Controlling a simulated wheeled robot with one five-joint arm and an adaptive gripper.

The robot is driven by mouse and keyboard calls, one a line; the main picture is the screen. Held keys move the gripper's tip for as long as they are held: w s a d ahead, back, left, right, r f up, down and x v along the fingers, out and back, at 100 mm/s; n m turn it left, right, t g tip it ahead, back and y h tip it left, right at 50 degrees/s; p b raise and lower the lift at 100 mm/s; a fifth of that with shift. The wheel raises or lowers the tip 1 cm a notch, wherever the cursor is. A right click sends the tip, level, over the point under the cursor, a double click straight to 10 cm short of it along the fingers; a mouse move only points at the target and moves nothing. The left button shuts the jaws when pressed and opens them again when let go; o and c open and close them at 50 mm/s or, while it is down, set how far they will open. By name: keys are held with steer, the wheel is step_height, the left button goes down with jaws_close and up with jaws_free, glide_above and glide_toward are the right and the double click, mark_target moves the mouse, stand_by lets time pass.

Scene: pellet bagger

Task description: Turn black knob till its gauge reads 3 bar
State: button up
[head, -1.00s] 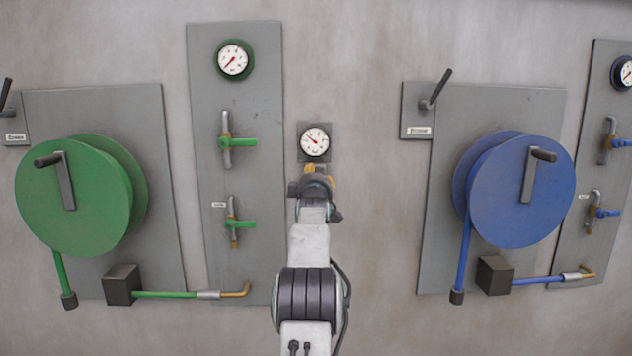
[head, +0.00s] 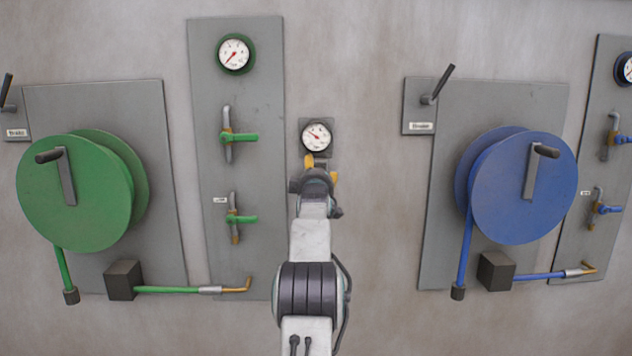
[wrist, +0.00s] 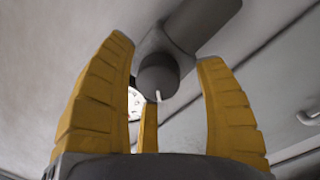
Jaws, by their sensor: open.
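A small white-faced gauge (head: 316,136) on a dark square plate hangs on the wall between the green and blue stations. Its red needle points to the upper left; the digits are too small to read. My gripper (head: 322,168) is just below the gauge, its yellow fingers spread. In the wrist view, the round dark knob (wrist: 158,76) with a white mark lies ahead between the open fingers of my gripper (wrist: 165,60), with nothing clamped. The gauge face (wrist: 133,103) shows partly behind the left finger. In the head view my gripper and wrist mostly hide the knob.
A green hose reel (head: 75,195) and a grey valve panel (head: 262,120) with a green-rimmed gauge (head: 234,54) stand left. A blue reel (head: 525,190) on a grey board stands right. Bare wall (head: 370,200) lies right of my arm.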

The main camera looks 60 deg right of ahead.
steer(key=v, duration=1.1)
steer(key=shift+a, duration=0.4)
steer(key=shift+s, duration=0.15)
stand_by(0.6)
